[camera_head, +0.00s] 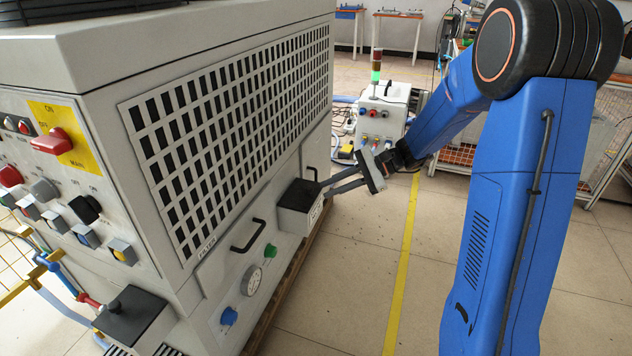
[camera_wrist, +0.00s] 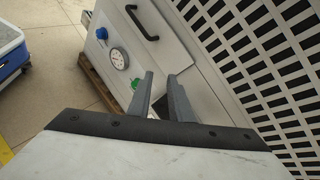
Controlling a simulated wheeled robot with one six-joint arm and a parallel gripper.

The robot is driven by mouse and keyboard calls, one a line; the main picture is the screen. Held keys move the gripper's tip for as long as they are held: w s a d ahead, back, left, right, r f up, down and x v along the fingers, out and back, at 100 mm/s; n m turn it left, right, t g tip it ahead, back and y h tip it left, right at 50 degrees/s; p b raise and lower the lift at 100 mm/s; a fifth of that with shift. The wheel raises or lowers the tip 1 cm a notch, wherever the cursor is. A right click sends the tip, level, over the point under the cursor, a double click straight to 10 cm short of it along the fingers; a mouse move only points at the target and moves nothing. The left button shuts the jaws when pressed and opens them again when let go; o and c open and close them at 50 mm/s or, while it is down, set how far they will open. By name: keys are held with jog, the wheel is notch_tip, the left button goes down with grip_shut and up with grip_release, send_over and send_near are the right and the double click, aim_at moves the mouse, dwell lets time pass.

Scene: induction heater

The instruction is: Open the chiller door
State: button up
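The chiller (camera_head: 215,208) is a large light-grey cabinet at the left, with a grille (camera_head: 240,115) on its side. The nearer handle (camera_head: 248,235) also shows at the top of the wrist view (camera_wrist: 142,24). In the wrist view, the two fingers (camera_wrist: 160,76) are apart. Whether they touch anything cannot be told.
A control face with switches (camera_head: 65,190) is at the left. A stack-light unit (camera_head: 382,110) stands behind. Floor right of the chiller is clear.

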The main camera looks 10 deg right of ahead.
jog(key=w+d+f+m+t+y, duration=0.1)
jog(key=w+d+f+m+t, duration=0.5)
jog(key=w+f, duration=0.5)
jog(key=w+d+f+m+t, duration=0.4)
jog(key=w+d+f+m, duration=0.35)
jog(key=w+f, duration=0.4)
jog(key=x, duration=1.7)
jog(key=shift+w+d+r, duration=0.2)
jog(key=shift+w+r, duration=0.05)
jog(key=shift+w, duration=0.2)
grip_shut()
